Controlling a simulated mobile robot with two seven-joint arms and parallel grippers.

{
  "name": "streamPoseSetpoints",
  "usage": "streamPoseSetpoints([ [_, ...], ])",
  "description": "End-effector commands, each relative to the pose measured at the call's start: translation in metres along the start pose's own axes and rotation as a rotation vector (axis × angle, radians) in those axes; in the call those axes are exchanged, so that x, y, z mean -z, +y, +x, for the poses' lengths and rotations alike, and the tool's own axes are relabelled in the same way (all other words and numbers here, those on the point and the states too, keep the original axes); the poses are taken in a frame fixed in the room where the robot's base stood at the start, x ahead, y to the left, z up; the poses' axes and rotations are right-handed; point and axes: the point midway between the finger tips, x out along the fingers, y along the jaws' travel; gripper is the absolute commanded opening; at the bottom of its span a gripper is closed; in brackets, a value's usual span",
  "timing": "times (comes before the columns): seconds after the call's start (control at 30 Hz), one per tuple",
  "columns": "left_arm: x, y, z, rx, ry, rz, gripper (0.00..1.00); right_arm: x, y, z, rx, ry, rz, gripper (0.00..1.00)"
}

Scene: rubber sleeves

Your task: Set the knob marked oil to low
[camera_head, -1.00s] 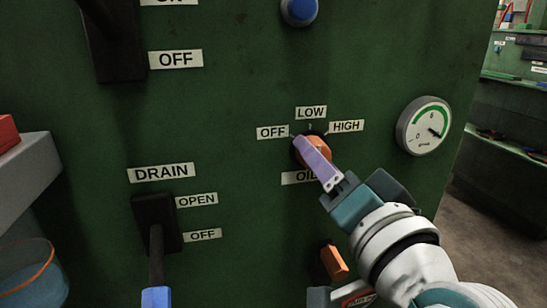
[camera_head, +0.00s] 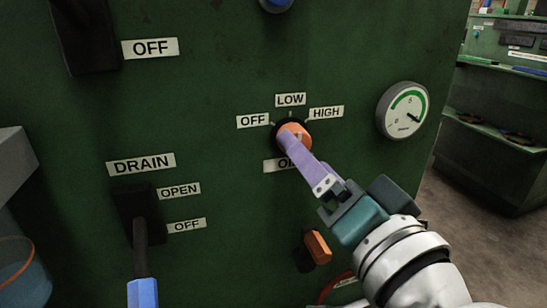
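The orange oil knob (camera_head: 299,131) sits on the green panel, ringed by the labels OFF (camera_head: 253,121), LOW (camera_head: 291,100) and HIGH (camera_head: 326,113). The OIL label (camera_head: 277,165) below it is partly covered by my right gripper. My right gripper (camera_head: 287,139) reaches in from the lower right, and a purple finger overlaps the front left of the knob. The other finger is hidden, so I cannot tell whether the grip is closed on the knob. The knob's pointing direction is also hard to read. My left gripper is out of view.
A drain lever with a blue handle (camera_head: 143,293) sticks out at the lower left. A second orange knob (camera_head: 317,246) sits below the oil knob, close to my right arm. A round gauge (camera_head: 403,110) is at the right. A grey ledge (camera_head: 12,175) juts out at the left edge.

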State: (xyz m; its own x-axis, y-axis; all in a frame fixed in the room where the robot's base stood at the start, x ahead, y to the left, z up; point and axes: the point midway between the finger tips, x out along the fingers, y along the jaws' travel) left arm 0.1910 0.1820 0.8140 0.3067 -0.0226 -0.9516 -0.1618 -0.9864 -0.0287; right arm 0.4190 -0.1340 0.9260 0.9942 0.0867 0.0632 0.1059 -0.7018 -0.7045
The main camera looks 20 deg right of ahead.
Motion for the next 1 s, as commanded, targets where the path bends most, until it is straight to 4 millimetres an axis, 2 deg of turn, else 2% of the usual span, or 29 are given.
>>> streamPoseSetpoints([
  [0.1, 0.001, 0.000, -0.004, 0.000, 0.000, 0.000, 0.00, 0.000, 0.000, -0.026, -0.002, -0.003, -0.002, 0.81],
  [0.3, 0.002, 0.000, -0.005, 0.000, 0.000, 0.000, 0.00, 0.000, 0.000, -0.056, -0.001, -0.002, -0.001, 0.81],
  [0.43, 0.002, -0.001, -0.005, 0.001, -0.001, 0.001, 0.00, 0.000, 0.000, -0.063, 0.000, -0.001, 0.000, 0.81],
  [0.77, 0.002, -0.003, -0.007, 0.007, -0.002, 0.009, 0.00, 0.001, -0.002, -0.064, 0.000, -0.004, -0.003, 0.81],
  [0.87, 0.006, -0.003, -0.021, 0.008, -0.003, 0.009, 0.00, 0.005, -0.013, -0.063, -0.007, -0.057, -0.033, 0.81],
  [1.0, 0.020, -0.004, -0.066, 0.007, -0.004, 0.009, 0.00, 0.012, -0.043, -0.068, -0.044, -0.269, -0.163, 0.81],
])
